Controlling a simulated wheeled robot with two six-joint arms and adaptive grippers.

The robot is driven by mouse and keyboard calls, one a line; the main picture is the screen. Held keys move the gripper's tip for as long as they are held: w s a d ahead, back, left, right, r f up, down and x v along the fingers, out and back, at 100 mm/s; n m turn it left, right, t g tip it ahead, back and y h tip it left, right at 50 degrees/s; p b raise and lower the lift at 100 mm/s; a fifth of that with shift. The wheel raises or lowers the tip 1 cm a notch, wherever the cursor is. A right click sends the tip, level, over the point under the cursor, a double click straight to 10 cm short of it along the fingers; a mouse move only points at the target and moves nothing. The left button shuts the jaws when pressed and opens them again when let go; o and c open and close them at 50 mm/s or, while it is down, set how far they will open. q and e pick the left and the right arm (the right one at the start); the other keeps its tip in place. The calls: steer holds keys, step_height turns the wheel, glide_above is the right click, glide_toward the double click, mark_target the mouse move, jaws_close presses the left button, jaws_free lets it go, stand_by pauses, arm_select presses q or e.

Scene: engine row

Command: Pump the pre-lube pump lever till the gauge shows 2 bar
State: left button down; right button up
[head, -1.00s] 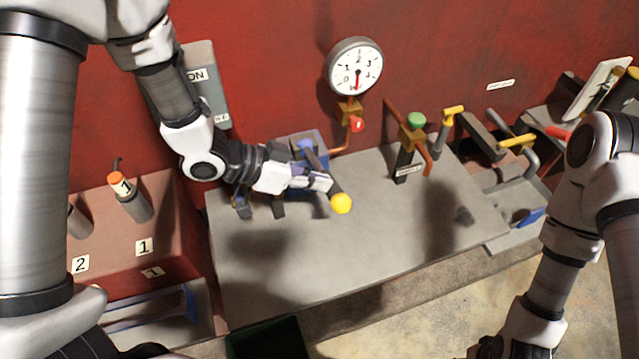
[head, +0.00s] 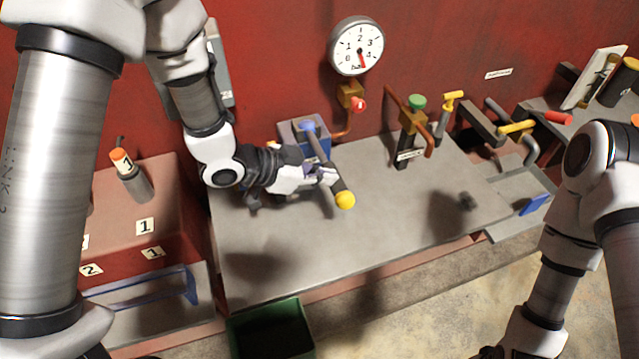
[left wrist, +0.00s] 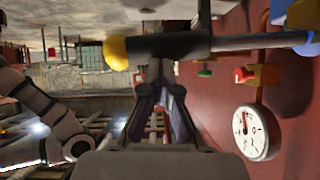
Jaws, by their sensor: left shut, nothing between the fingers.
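The pump lever (head: 323,158) slopes from a blue pump body (head: 290,135) down to a yellow ball end (head: 345,200). My left gripper (head: 331,176) is shut and empty, its fingertips at the lever's shaft just above the ball. In the left wrist view the closed fingers (left wrist: 161,85) lie just under the lever's dark grip (left wrist: 172,45); I cannot tell whether they touch it. The round white gauge (head: 357,46) hangs on the wall above. Its red needle points down, slightly right, away from the 2. The gauge also shows in the left wrist view (left wrist: 250,133).
A red-knobbed valve (head: 357,103) sits under the gauge. A green-topped valve (head: 416,102) and yellow handles (head: 517,127) stand to the right. A green bin (head: 270,330) is below the grey bench (head: 400,225). The bench front is clear. My right arm is at the right.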

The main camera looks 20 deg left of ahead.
arm_select(q)
step_height(320, 180, down, 7)
steer(key=b, duration=0.3)
steer(key=shift+b, duration=0.3)
arm_select(e)
steer(key=shift+s+f, duration=0.2)
steer(key=shift+f, duration=0.95)
steer(key=shift+s+f, duration=0.2)
steer(key=shift+f, duration=0.95)
arm_select(q)
steer(key=shift+s+f, duration=0.1)
steer(key=shift+s, duration=0.05)
